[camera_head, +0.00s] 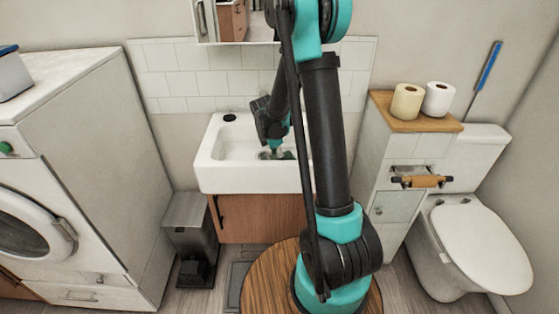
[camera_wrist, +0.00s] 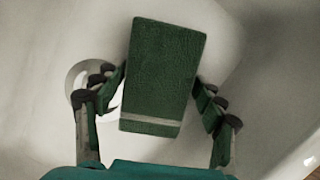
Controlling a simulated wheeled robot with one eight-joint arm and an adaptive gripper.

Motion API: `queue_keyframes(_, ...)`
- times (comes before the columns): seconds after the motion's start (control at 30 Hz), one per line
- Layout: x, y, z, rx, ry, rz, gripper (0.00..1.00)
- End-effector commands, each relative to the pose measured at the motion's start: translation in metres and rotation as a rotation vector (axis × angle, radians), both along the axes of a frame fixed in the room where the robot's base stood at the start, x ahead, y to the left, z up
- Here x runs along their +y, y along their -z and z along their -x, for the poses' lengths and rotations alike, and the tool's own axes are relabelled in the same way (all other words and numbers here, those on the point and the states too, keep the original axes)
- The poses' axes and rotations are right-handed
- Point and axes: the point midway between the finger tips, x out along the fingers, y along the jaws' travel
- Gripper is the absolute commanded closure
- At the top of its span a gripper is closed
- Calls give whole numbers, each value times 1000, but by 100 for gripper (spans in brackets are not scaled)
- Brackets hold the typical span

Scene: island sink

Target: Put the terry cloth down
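The terry cloth (camera_wrist: 165,75) is a green folded block with a pale stripe near its lower end in the wrist view. My gripper (camera_wrist: 160,82) has one finger on each side of it, and the fingertips appear to press on its side edges. The white sink (camera_head: 225,180) is below them; its basin (camera_wrist: 255,60) and round drain (camera_wrist: 80,82) show behind the cloth. In the head view my gripper (camera_head: 277,152) is low in the basin, and the cloth is hard to make out there. I cannot tell whether the cloth touches the basin floor.
The sink stands on a wooden cabinet (camera_head: 245,220). A washing machine (camera_head: 70,200) is at the left, with a bin (camera_head: 190,225) beside the cabinet. At the right are a shelf unit (camera_head: 400,165) with two paper rolls (camera_head: 420,100) and a toilet (camera_head: 470,240).

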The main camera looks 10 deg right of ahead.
Motion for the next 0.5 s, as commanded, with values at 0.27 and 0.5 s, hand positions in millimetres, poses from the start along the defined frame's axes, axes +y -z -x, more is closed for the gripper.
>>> queue_keyframes(0.27, 0, 0, 0, 0, 0, 0, 16)
queue_keyframes(0.5, 1, -7, 1, 0, 0, 0, 16)
